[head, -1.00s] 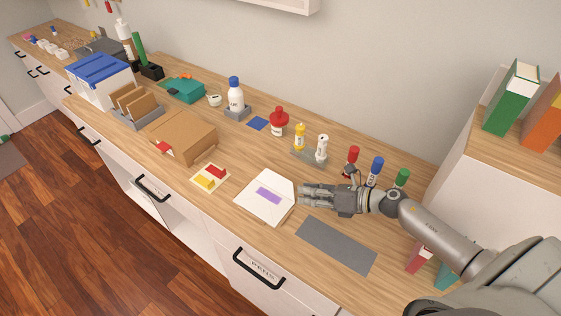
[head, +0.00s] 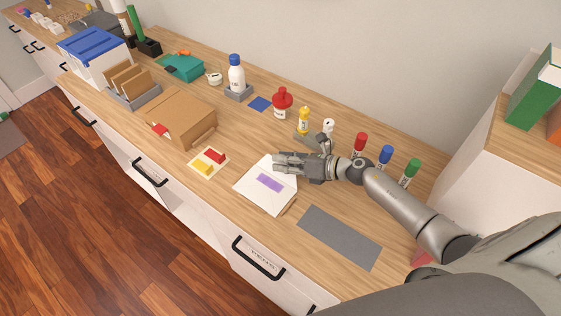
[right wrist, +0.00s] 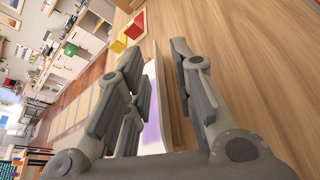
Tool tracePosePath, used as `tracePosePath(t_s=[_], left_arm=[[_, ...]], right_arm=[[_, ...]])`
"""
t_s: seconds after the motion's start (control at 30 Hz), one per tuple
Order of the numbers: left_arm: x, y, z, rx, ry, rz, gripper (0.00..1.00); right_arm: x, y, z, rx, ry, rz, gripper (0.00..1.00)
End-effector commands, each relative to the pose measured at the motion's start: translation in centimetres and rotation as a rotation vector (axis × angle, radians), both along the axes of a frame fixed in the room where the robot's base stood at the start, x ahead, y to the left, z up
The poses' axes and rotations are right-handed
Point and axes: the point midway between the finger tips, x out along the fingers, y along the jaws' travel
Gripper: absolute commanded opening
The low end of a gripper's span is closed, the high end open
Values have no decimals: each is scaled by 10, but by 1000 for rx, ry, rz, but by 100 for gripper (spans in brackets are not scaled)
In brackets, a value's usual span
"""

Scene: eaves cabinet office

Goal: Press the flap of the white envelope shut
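The white envelope (head: 258,198) lies on the wooden counter near its front edge, with a purple patch (head: 270,183) on its face. My right gripper (head: 280,163) is at the envelope's far edge, its fingers pointing left and covering part of that edge. In the right wrist view its fingers (right wrist: 155,62) are spread apart, with the envelope (right wrist: 151,76) edge-on between and beyond them. I see nothing held. Whether the fingers touch the flap, and the flap's exact angle, I cannot tell. My left gripper is out of view.
A grey mat (head: 340,237) lies right of the envelope. A card with red and yellow blocks (head: 208,163) and a cardboard box (head: 180,117) are to the left. Red, blue and green markers (head: 386,156) stand behind my right arm, and a yellow bottle (head: 304,121) stands behind the gripper.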

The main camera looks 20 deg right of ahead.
Motion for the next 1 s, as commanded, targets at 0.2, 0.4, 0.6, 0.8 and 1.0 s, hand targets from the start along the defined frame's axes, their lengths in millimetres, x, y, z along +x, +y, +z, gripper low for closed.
tracePosePath(t_s=[0.2,0.4,0.6,0.8,1.0], left_arm=[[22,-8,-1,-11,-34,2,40],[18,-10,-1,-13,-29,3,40],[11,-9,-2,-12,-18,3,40],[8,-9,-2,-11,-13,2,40],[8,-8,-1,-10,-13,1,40]], right_arm=[[9,8,-4,-1,-1,0,24],[9,9,-4,-1,0,1,24],[9,9,-4,-1,0,1,4],[9,9,-4,-1,0,1,0],[8,9,-3,-13,-7,2,0]])
